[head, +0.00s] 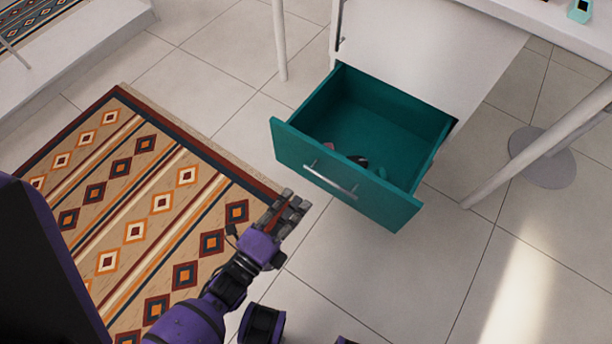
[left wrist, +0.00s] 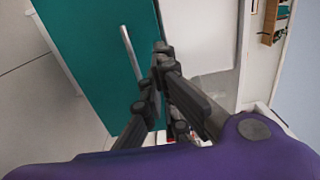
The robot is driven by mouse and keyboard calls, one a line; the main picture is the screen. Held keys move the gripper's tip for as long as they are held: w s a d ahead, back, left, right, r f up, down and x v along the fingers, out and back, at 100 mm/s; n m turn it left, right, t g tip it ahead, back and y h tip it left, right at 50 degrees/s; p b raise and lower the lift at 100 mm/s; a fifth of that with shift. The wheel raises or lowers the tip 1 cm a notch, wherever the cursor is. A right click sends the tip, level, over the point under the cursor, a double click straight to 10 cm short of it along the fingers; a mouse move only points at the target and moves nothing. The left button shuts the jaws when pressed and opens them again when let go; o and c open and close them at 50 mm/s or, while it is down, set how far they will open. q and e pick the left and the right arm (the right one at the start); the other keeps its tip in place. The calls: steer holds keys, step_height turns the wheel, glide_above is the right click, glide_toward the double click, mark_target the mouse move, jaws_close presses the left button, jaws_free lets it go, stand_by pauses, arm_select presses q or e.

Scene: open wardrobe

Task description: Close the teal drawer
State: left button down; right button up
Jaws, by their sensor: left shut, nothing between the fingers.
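The teal drawer (head: 345,182) stands pulled out of the white cabinet, with a metal bar handle (head: 330,181) on its front. A few small dark and pinkish items (head: 352,158) lie inside it. My left gripper (head: 292,203) is shut and empty, in front of the drawer's left part and below its front panel in the head view. In the left wrist view the drawer front (left wrist: 100,60) fills the upper left, with the handle (left wrist: 131,52) beside the shut fingers (left wrist: 162,58). I cannot tell whether the fingers touch the panel. My right gripper is not in view.
The white cabinet (head: 420,50) is under a white desk top with slim legs (head: 540,150). A round grey base (head: 542,157) stands on the floor at right. A patterned rug (head: 140,220) lies at left. The tiled floor before the drawer is clear.

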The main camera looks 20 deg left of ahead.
arm_select(q)
glide_toward(331, 157)
steer(key=x, duration=0.5)
steer(key=shift+w+b, duration=0.15)
steer(key=shift+b, duration=0.25)
steer(key=shift+x, duration=0.8)
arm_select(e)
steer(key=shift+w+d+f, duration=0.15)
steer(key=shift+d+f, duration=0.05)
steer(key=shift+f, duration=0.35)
arm_select(q)
steer(key=shift+d, duration=0.1)
